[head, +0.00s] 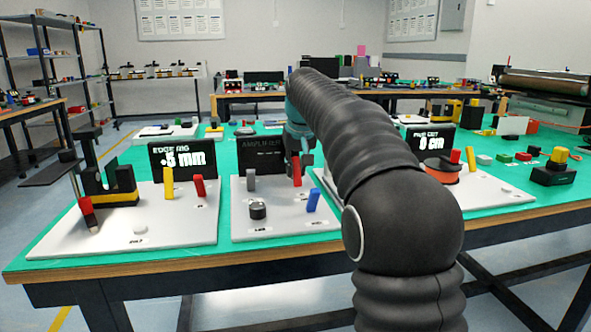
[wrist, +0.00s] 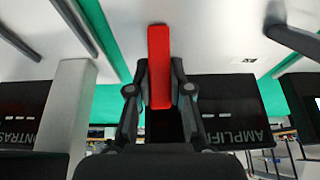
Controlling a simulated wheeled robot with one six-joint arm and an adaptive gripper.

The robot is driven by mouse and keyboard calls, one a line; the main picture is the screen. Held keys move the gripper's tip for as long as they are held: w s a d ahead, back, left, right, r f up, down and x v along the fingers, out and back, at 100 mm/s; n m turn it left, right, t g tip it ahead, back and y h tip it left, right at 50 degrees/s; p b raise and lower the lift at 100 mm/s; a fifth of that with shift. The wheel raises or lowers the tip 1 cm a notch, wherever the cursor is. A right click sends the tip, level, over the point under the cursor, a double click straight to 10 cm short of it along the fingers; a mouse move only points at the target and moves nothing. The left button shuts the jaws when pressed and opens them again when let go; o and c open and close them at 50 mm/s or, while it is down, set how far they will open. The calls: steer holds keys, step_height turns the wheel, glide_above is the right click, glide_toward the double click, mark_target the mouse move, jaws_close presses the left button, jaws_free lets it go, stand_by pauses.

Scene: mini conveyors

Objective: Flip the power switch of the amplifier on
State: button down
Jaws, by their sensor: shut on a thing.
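The amplifier (head: 240,222) is a light grey panel at the middle of the green table in the head view. Its upright black display (head: 262,157) looks dark and bears dim amplifier lettering; the display also shows, upside down, in the wrist view (wrist: 236,108). A red lever (head: 297,175) stands on the panel at the display's right. In the wrist view my gripper (wrist: 160,88) has its two fingers on either side of the red lever (wrist: 160,50), shut on it. In the head view my arm partly hides the gripper.
The amplifier panel also carries a grey lever (head: 250,180), a black knob (head: 258,211) and a blue lever (head: 313,200). A panel with a lit "+5 mm" display (head: 183,160) stands left, and one with a "0 cm" display (head: 430,142) right.

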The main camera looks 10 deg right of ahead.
steer(key=t+b, duration=0.1)
steer(key=b, duration=0.3)
steer(key=shift+s+f+t, duration=0.2)
steer(key=shift+s+t, duration=0.15)
steer(key=shift+t, duration=0.05)
steer(key=shift+s+r+t+b, duration=0.15)
steer(key=shift+r+t+b, duration=0.3)
steer(key=shift+b, duration=0.3)
steer(key=c, duration=1)
jaws_free()
steer(key=shift+c, duration=0.2)
steer(key=v, duration=1.2)
